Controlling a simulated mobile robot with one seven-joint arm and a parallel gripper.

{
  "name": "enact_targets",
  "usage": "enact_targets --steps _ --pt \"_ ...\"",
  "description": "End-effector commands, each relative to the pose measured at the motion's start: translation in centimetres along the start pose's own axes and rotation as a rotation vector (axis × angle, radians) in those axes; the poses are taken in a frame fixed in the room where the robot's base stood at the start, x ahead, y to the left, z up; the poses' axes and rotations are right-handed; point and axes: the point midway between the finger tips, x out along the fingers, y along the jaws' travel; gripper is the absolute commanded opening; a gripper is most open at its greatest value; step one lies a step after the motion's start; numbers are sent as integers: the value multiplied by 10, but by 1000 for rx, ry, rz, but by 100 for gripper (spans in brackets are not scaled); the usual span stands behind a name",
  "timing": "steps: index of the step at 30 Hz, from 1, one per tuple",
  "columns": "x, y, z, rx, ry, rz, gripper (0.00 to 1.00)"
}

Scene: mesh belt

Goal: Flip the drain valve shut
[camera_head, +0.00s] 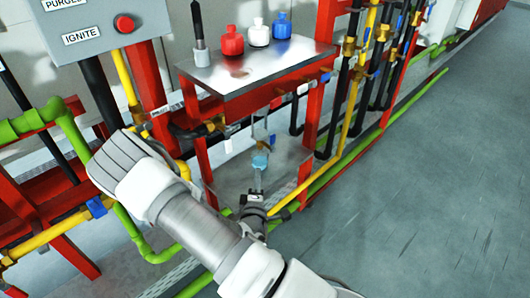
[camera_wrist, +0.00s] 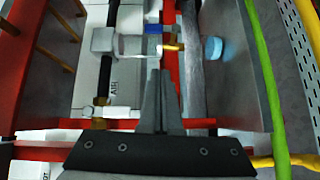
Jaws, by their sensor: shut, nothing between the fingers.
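In the wrist view, a clear bowl (camera_wrist: 133,45) hangs under a grey fitting (camera_wrist: 103,42). At its outlet end are a small blue lever (camera_wrist: 153,29), which looks like the drain valve's handle, and a brass-coloured nozzle (camera_wrist: 173,46). I cannot tell the lever's position for sure. A light-blue cup or pool (camera_wrist: 212,50) lies beyond the nozzle, on the lower shelf; it also shows in the head view (camera_head: 260,161). My gripper (camera_wrist: 160,76) is shut and empty, its tips just short of the bowl and nozzle. In the head view my gripper (camera_head: 259,178) points up under the table.
A red-framed table (camera_head: 250,75) carries red, white and blue bottles and a dark tool. Yellow, green and black pipes run close on both sides. A grey control box (camera_head: 105,25) stands upper left. Open floor (camera_head: 430,200) lies to the right.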

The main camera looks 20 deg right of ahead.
Motion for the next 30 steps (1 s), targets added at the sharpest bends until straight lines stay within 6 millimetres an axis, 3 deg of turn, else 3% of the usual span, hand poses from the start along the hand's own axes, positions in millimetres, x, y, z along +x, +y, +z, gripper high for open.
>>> enact_targets --steps 19,23,30 --pt "3 -1 0 -59 26 44 0" --pt "20 0 0 -57 25 46 0" --pt "71 2 -1 -57 25 46 0"
